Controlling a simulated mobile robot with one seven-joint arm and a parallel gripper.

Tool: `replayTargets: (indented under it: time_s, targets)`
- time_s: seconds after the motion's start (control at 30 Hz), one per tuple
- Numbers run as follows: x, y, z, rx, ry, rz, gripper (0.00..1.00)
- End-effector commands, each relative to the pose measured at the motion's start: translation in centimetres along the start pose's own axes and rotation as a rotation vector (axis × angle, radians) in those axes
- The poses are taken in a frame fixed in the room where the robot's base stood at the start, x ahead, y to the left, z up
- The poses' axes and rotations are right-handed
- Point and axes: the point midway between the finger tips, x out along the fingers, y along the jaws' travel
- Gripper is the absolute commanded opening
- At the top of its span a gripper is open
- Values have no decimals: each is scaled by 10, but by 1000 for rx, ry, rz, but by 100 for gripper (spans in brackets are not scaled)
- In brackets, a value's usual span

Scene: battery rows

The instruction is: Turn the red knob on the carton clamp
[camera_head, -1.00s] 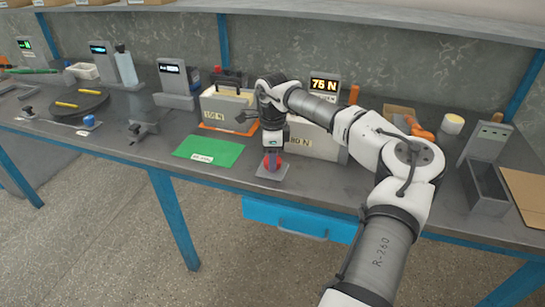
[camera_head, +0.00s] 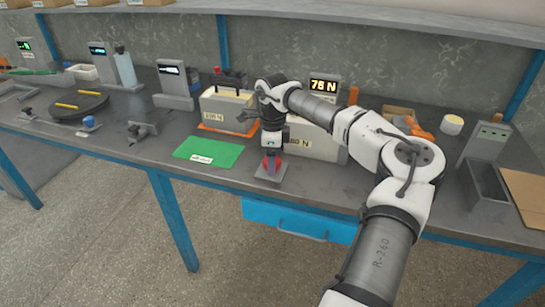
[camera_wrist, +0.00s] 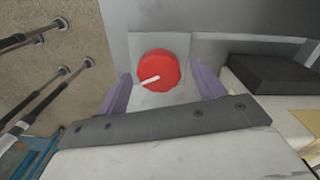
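The red knob (camera_wrist: 160,70), round with a white pointer line aimed toward the lower left, sits on a grey plate in the wrist view. In the head view the knob (camera_head: 271,163) is partly hidden under my gripper (camera_head: 272,153) at the bench's front. In the wrist view the purple fingers of my gripper (camera_wrist: 161,82) stand on either side of the knob, with a visible gap on each side. The carton clamp's display (camera_head: 323,86) reads 76 N. A pale carton (camera_head: 315,140) with a partly hidden label stands behind my gripper.
A green mat (camera_head: 208,151) lies left of the knob. A grey open bin (camera_head: 487,188) is at the right. A blue drawer (camera_head: 299,220) hangs below the bench.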

Motion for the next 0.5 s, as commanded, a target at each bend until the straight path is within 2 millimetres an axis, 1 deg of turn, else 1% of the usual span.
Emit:
replayTargets:
  time_s: [0.17, 0.27, 0.37, 0.5]
  targets:
    - [0, 0, 0, -1, -1, 1, 68]
    - [-6, 0, 1, -1, -1, -1, 68]
    - [-20, 0, 1, -1, 0, -1, 68]
    - [-50, -1, 1, 0, 0, -3, 68]
